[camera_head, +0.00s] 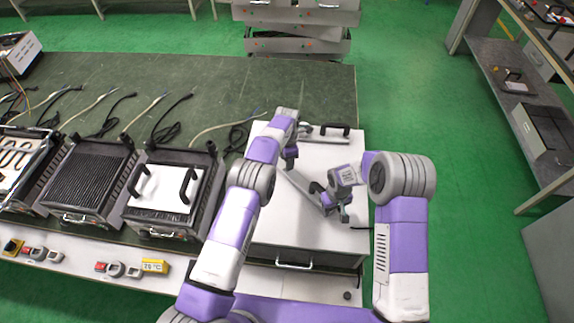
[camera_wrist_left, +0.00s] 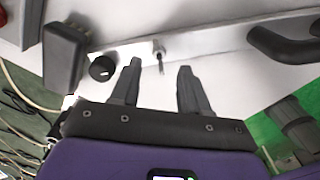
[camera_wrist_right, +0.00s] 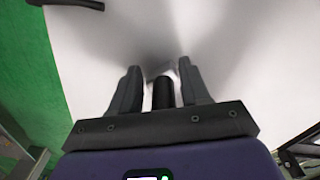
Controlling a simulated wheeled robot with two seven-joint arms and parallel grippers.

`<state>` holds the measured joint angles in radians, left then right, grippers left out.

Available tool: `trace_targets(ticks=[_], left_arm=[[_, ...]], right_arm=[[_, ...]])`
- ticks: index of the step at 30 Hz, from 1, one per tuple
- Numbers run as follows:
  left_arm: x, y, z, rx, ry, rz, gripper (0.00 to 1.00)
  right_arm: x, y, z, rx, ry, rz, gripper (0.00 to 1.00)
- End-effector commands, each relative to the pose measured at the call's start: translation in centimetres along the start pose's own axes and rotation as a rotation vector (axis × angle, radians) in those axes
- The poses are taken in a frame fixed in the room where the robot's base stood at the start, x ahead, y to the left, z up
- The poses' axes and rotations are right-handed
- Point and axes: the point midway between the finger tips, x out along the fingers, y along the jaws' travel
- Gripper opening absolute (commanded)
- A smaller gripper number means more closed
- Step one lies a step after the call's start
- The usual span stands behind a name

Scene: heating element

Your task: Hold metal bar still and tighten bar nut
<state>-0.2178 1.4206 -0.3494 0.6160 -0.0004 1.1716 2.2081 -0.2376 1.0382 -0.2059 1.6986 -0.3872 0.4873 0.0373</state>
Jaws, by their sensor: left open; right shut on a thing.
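The metal bar (camera_head: 303,188) lies slantwise across the top of a white box. My left gripper (camera_head: 289,160) is above the bar's far end. In the left wrist view, my left gripper (camera_wrist_left: 157,75) is open and empty, with its fingertips just short of a small nut with a thin stem (camera_wrist_left: 159,50) on the bar (camera_wrist_left: 210,42). My right gripper (camera_head: 336,210) is at the bar's near end. In the right wrist view, my right gripper (camera_wrist_right: 160,88) is shut on a black cylindrical piece (camera_wrist_right: 163,93), seemingly the bar's end; the fingers partly hide it.
The white box (camera_head: 285,230) has a black handle (camera_head: 327,130) at its back. A black knob (camera_wrist_left: 102,68) and a dark block (camera_wrist_left: 65,52) are left of my left fingers. Several heater units, including one with a white plate (camera_head: 160,188), stand on the left.

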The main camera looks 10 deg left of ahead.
Motion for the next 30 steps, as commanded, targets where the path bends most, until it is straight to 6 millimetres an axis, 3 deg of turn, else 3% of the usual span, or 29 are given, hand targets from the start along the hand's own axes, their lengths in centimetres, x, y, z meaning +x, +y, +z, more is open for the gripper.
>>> trace_targets(ticks=[6, 18, 27, 30], left_arm=[[3.0, 0.0, 0.0, 0.000, 0.000, 0.000, 0.45], [3.8, 0.1, 0.0, 0.000, -0.001, 0.001, 0.45], [3.7, 0.0, 0.0, 0.000, -0.001, 0.000, 0.01], [3.7, 0.0, 0.0, 0.000, -0.001, -0.001, 0.00]], right_arm=[[0.0, 0.0, 0.0, 0.002, 0.001, 0.000, 0.00], [0.0, 0.0, 0.0, 0.002, 0.001, 0.000, 0.00], [0.0, 0.0, 0.0, 0.002, 0.001, 0.000, 0.00], [0.0, 0.0, 0.0, 0.002, 0.001, 0.000, 0.00]])
